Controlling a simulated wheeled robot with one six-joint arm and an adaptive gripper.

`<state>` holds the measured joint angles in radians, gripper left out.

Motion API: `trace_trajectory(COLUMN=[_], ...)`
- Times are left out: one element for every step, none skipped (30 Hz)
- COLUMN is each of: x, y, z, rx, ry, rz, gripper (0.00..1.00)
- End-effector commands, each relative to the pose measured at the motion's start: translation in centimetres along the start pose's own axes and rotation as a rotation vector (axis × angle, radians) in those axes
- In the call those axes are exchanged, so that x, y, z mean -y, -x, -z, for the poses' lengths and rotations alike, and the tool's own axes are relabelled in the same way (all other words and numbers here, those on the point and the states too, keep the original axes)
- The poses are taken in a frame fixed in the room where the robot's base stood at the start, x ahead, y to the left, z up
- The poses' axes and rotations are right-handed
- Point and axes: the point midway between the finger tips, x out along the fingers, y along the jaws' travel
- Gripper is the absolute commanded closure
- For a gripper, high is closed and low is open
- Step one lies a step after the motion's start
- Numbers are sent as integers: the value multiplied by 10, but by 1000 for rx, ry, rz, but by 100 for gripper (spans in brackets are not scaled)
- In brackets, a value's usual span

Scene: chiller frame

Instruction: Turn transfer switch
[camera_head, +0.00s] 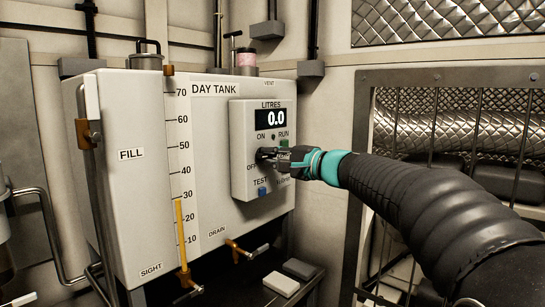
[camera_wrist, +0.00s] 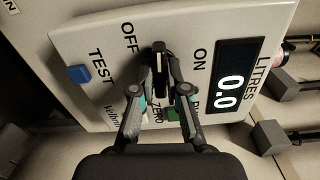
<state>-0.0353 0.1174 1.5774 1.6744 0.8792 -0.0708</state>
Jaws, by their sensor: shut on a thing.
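The transfer switch (camera_wrist: 159,54) is a small black knob on the pale control box (camera_head: 236,170), beside the OFF and ON labels. It also shows in the head view (camera_head: 264,155), partly hidden by my gripper. My gripper (camera_wrist: 160,82) has its two dark fingers closed on the knob from either side. In the head view my gripper (camera_head: 280,157) reaches the box from the right. I cannot tell exactly which label the knob points at. The display (camera_head: 272,120) reads 0.0 under LITRES.
A blue TEST button (camera_head: 263,190) sits below the switch and a green RUN button (camera_head: 284,143) above right, close to my gripper. The box is on the white day tank (camera_head: 140,220). A drain valve (camera_head: 240,250) sticks out below. A mesh-and-bar frame (camera_head: 359,180) stands right.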

Motion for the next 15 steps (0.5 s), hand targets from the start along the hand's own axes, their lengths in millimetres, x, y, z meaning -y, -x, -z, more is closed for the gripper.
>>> trace_trajectory(x=[1, 1, 1, 1, 1, 1, 1, 1, 1, 1, 1, 2, 2, 2, 2], y=[0, 0, 0, 0, 0, 0, -1, -1, -1, -1, -1, -1, -1, -1, -1], z=[0, 0, 0, 0, 0, 0, 0, 0, 0, 0, 0, 0, 0, 0, -1], rx=[-1, -1, -1, -1, -1, -1, -1, 0, 0, 0, 0, 0, 0, 0, 0], ry=[-29, -49, -78, -103, -128, -163, -190, -218, -256, -285, -314, -352, -380, -409, -447], rz=[0, 0, 0, 0, 0, 0, -1, -1, -1, -1, -1, -1, -1, -1, -1], gripper=[100, 100, 100, 100, 100, 100, 100, 100, 100, 100, 100, 100, 100, 100, 100])
